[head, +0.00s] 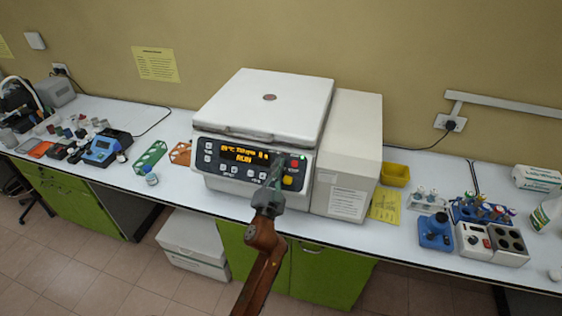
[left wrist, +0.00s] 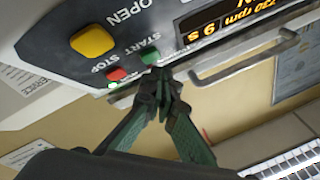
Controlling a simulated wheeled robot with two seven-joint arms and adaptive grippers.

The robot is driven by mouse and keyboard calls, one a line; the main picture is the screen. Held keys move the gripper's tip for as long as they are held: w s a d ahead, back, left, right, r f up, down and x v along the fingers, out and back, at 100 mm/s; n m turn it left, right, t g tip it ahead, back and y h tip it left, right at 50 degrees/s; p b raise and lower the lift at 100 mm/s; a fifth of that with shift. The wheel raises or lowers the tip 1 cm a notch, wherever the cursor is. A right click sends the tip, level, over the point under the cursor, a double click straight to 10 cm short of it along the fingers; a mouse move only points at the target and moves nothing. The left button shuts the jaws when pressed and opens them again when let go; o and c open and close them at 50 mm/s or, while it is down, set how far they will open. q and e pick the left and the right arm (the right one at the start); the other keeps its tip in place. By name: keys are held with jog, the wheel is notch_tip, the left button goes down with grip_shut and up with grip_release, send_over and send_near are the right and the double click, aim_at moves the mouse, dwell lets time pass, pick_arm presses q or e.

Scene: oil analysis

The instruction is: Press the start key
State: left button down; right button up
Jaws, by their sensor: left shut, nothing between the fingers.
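The centrifuge (head: 270,105) is a white benchtop machine with its lid closed. Its dark front panel has an orange display (head: 243,156) that reads RUN. In the left wrist view the green START key (left wrist: 150,57) sits beside the red STOP key (left wrist: 118,75) and near the big yellow OPEN key (left wrist: 93,41). My left gripper (head: 278,165) is shut and empty, its fingertips at the panel. In the left wrist view the fingertips (left wrist: 166,84) are right by the START key; I cannot tell whether they touch it. My right gripper is out of view.
A metal handle (left wrist: 245,58) sticks out from the machine's front near the fingertips. A pale box unit (head: 352,150) stands against the machine's right side. A green rack (head: 150,157) is to the left; a yellow bin (head: 396,174) and blue tube rack (head: 480,212) are to the right.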

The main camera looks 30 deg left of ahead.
pick_arm(q)
jog(key=s+r+p, duration=0.1)
jog(key=s+p, duration=0.1)
jog(key=s+d+r+p, duration=0.1)
jog(key=s, duration=0.1)
jog(key=shift+s+r, duration=0.1)
jog(key=shift+r, duration=0.25)
jog(key=shift+f, duration=0.1)
dwell(0.7)
